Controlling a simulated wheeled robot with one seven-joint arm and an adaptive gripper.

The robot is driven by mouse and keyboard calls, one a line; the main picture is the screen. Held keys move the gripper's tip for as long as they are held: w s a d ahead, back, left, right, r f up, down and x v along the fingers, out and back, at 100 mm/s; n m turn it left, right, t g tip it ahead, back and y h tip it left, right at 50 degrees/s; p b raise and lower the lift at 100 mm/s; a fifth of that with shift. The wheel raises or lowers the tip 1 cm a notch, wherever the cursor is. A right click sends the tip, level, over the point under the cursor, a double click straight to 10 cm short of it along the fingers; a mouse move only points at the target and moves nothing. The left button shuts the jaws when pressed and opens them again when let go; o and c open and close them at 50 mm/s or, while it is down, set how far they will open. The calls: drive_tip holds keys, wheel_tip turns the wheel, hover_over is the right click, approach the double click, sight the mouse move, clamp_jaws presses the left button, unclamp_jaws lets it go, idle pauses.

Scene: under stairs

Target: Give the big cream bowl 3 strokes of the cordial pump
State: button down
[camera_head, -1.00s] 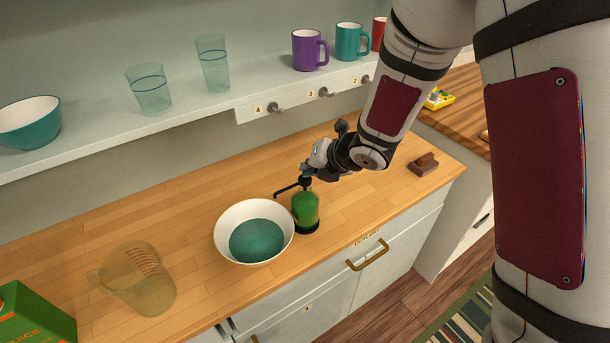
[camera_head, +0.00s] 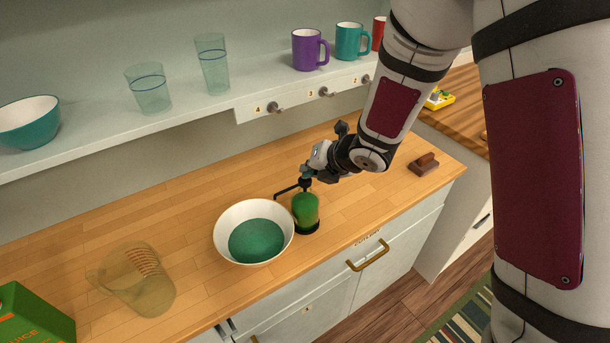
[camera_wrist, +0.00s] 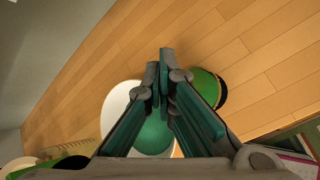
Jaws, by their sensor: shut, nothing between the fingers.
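The big cream bowl (camera_head: 222,225) stands on the wooden counter with a green-teal pool in its bottom. The cordial pump bottle (camera_head: 306,212), green with a dark pump head and base, stands upright just right of it. Its dark spout (camera_head: 286,191) points left toward the bowl's rim. My gripper (camera_head: 306,174) is shut and empty, at the top of the pump head; exact contact is hard to tell. In the wrist view my closed fingers (camera_wrist: 164,62) lie between the bowl (camera_wrist: 113,105) and the green bottle (camera_wrist: 208,88), covering part of both.
A clear measuring jug (camera_head: 145,283) and a green juice carton (camera_head: 32,318) stand to the left. A brown block (camera_head: 424,163) lies to the right. The shelf above holds a teal bowl (camera_head: 30,124), glasses (camera_head: 212,62) and mugs (camera_head: 307,50). Counter behind the bowl is clear.

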drive_tip(key=shift+r+p, duration=0.5)
drive_tip(key=shift+r, duration=0.65)
wheel_tip(320, 180, up, 5)
drive_tip(key=shift+r+p, duration=0.1)
drive_tip(key=shift+p, duration=1.05)
idle(0.9)
